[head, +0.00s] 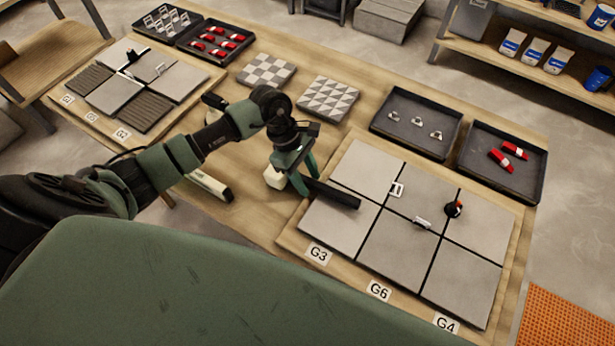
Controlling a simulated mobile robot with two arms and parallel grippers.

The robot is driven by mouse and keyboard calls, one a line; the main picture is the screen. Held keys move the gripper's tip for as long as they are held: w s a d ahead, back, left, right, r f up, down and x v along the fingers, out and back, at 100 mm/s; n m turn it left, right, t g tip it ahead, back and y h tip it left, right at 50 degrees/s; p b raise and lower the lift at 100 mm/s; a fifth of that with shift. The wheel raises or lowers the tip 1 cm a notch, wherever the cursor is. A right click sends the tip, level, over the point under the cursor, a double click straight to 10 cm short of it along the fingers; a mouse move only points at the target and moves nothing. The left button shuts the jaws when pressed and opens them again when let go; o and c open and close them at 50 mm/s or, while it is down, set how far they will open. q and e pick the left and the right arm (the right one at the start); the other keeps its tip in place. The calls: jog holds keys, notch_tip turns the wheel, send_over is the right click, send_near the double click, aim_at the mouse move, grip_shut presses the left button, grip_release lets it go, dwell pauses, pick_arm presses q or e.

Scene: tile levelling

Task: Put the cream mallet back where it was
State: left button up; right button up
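The cream mallet has a cream head (274,177) and a dark handle (335,194) in the head view. My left gripper (303,176) points down with its green fingers on either side of the handle close to the head, and it looks shut on it. The handle reaches right over the edge of the near tile board (290,239). Whether the mallet touches the table (243,213) or hangs just above it is hard to tell. My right gripper is not in view.
A cream bar with a dark end (209,184) lies left of the mallet. Dark trays (417,125) (502,160) stand behind. Two patterned tiles (328,97) (267,70) lie mid-table. Bare table shows around the cream bar.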

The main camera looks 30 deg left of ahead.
pick_arm(q)
jog(key=shift+r, duration=0.1)
jog(key=shift+r+p, duration=0.25)
jog(key=shift+p, duration=0.2)
jog(key=b+v, duration=0.4)
jog(key=v, duration=0.7)
jog(key=shift+a+r, duration=0.25)
jog(key=shift+r, duration=0.1)
